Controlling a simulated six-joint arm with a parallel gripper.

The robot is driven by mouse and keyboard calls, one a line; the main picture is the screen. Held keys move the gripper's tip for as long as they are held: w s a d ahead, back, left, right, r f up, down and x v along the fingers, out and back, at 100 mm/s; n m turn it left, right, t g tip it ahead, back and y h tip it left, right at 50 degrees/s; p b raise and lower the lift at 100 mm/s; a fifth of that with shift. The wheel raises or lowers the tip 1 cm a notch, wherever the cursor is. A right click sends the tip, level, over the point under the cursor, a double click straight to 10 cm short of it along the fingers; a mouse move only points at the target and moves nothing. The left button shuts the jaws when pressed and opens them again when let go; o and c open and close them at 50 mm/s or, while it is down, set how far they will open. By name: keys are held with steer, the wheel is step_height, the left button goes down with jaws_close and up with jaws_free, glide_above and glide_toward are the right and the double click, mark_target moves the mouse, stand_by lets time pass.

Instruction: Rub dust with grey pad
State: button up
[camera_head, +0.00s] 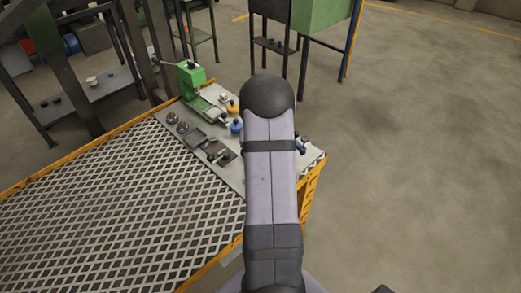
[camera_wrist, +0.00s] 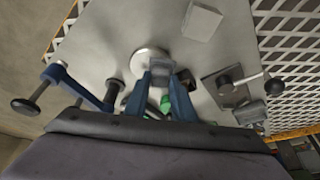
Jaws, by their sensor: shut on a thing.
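My gripper (camera_wrist: 161,85) shows in the wrist view with two blue fingers shut on a small grey piece (camera_wrist: 162,73). This may be the grey pad, but its shape is partly hidden by the fingers. A pale round disc (camera_wrist: 147,58) shows just behind the fingertips; I cannot tell whether the held piece touches it. A flat light-grey rectangle (camera_wrist: 203,22) lies on the metal plate (camera_wrist: 105,35) further up. I cannot make out dust on any surface. In the head view my arm hides the gripper.
A blue clamp-like tool (camera_wrist: 78,85) is at left and a dark square plate with a knob (camera_wrist: 225,88) at right. In the head view, a green device (camera_head: 190,78) and several small tools stand on the plate beside open mesh (camera_head: 130,210).

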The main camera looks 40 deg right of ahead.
steer(key=shift+o, duration=0.2)
steer(key=shift+d+f, duration=0.2)
steer(key=shift+f, duration=0.5)
steer(key=shift+d, duration=1.9)
steer(key=shift+c, duration=0.5)
steer(key=shift+a+r, duration=0.15)
steer(key=shift+a, duration=1.9)
step_height(320, 180, up, 3)
steer(key=shift+f+p, duration=0.15)
steer(key=shift+p, duration=0.65)
steer(key=shift+r+p, duration=2.05)
steer(key=shift+r, duration=0.65)
